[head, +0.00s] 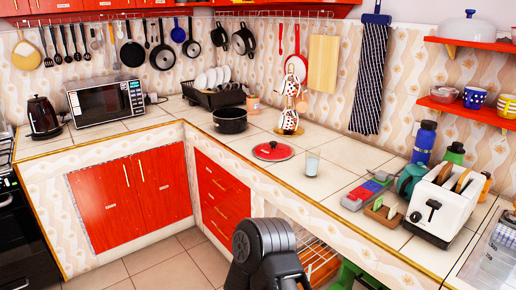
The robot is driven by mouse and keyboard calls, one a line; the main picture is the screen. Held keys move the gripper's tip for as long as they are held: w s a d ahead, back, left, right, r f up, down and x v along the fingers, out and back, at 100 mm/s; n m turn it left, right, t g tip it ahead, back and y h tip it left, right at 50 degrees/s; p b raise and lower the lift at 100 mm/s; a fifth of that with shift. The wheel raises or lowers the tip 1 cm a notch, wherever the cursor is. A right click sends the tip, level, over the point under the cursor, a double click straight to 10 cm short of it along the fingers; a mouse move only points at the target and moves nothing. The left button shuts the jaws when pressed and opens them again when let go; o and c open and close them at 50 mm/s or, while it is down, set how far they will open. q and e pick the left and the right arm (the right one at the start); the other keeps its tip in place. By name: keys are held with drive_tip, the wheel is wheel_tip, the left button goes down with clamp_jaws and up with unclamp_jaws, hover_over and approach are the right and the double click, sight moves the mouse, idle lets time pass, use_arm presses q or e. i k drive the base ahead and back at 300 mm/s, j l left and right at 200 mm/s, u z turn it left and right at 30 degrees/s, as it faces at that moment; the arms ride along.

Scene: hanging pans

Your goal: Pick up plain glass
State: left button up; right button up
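A plain clear glass (312,163) stands upright on the tiled counter (345,152), near its front edge. It looks empty except for a whitish lower part, which I cannot make out clearly. A dark grey part of one of my arms shows at the bottom centre, in front of and below the counter. No gripper fingers of mine show, and nothing of mine touches the glass.
A red-and-grey box (366,190), a wooden tray (385,211) and a white toaster (443,203) stand to the right. Tiles around the glass are clear.

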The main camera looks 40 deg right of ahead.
sight(312, 162)
drive_tip(key=i, duration=1.4)
drive_tip(key=z, duration=3.45)
